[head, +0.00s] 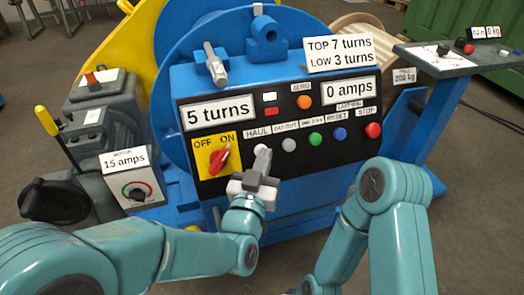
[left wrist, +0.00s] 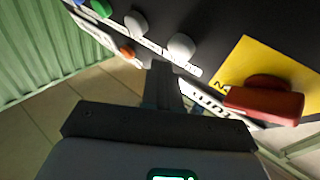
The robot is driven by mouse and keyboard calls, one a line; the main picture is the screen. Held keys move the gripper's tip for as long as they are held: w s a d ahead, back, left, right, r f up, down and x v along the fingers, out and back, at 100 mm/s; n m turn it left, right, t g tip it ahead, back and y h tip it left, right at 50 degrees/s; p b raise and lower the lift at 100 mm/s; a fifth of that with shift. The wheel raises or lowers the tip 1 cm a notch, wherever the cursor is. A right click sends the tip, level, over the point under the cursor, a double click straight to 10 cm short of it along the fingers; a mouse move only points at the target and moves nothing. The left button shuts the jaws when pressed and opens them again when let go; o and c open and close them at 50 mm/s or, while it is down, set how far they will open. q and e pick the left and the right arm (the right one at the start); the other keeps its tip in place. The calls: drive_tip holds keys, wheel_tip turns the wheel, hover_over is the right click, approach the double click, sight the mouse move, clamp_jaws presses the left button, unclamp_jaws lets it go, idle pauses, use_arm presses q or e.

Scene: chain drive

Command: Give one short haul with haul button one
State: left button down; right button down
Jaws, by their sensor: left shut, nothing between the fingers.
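The black panel (head: 190,153) on the blue machine carries a row of buttons. The label HAUL (head: 257,133) stands above the left end of the row. My left gripper (head: 262,160) is shut and empty in front of the haul button, which its fingers mostly hide in the head view. In the left wrist view the pale haul button (left wrist: 181,47) shows just beyond my shut fingers (left wrist: 163,82). I cannot tell whether they touch it. The turns display (head: 217,112) reads 5 turns. My right gripper is not in view.
The red switch handle (head: 219,159) on a yellow OFF/ON plate is left of my fingers. A white button (head: 289,144), a green one (head: 315,139), a blue one and a red stop button (head: 373,130) run rightward. The amps display (head: 350,90) reads 0 amps.

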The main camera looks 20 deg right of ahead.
use_arm(q)
drive_tip(key=shift+w+f, duration=0.1)
idle(0.8)
drive_tip(key=shift+w+f+b, duration=0.1)
drive_tip(key=shift+w+b, duration=0.2)
drive_tip(key=shift+b, duration=0.25)
drive_tip(key=shift+w+f+b, duration=0.25)
drive_tip(key=shift+w+b, duration=0.15)
drive_tip(key=shift+w, duration=0.05)
idle(0.5)
idle(3.4)
drive_tip(key=shift+s+r, duration=0.4)
drive_tip(key=shift+s, duration=0.5)
drive_tip(key=shift+s+d+r, duration=0.1)
drive_tip(key=shift+s+r, duration=0.3)
drive_tip(key=shift+s, duration=0.3)
drive_tip(key=shift+s+a+r, duration=0.1)
drive_tip(key=shift+s+r, duration=0.25)
drive_tip(key=shift+s, duration=0.4)
drive_tip(key=shift+s+d+r, duration=0.1)
drive_tip(key=shift+s+r, duration=0.3)
drive_tip(key=shift+s, duration=0.3)
